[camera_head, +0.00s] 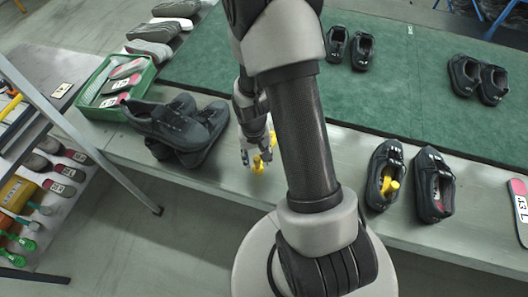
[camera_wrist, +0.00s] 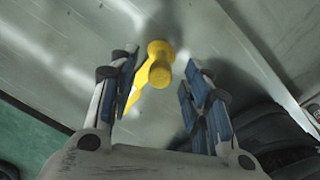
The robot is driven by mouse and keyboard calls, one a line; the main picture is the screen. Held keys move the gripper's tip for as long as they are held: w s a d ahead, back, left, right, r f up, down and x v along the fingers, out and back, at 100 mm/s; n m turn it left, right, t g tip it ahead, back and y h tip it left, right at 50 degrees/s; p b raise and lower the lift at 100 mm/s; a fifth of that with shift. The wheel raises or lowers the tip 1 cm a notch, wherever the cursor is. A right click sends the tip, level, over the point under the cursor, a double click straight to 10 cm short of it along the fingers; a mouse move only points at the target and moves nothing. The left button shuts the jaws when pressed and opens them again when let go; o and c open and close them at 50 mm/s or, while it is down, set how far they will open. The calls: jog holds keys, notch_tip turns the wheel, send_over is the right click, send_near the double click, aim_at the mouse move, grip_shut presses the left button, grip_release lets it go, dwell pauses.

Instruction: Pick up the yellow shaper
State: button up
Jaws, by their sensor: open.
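A yellow shaper (camera_head: 257,166) lies on the grey bench near its front edge, partly hidden by my gripper in the head view. My gripper (camera_head: 256,154) points down over it. In the wrist view the yellow shaper (camera_wrist: 158,66) shows a round knob and a narrower tapering part. It lies between the two blue-padded fingers of my gripper (camera_wrist: 160,60), closer to the left finger. The fingers are apart; whether the left one touches the shaper I cannot tell. A second yellow shaper (camera_head: 391,186) sits inside a dark shoe (camera_head: 376,160) to the right.
A pile of dark shoes (camera_head: 180,125) lies just left of my gripper. A green crate (camera_head: 148,80) stands beyond it. Another dark shoe (camera_head: 433,185) stands at the right. A green mat (camera_head: 400,100) covers the bench behind. Bare bench lies around the shaper.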

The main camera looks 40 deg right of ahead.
jog(key=shift+f, duration=0.9)
jog(key=shift+r, duration=0.1)
grip_shut()
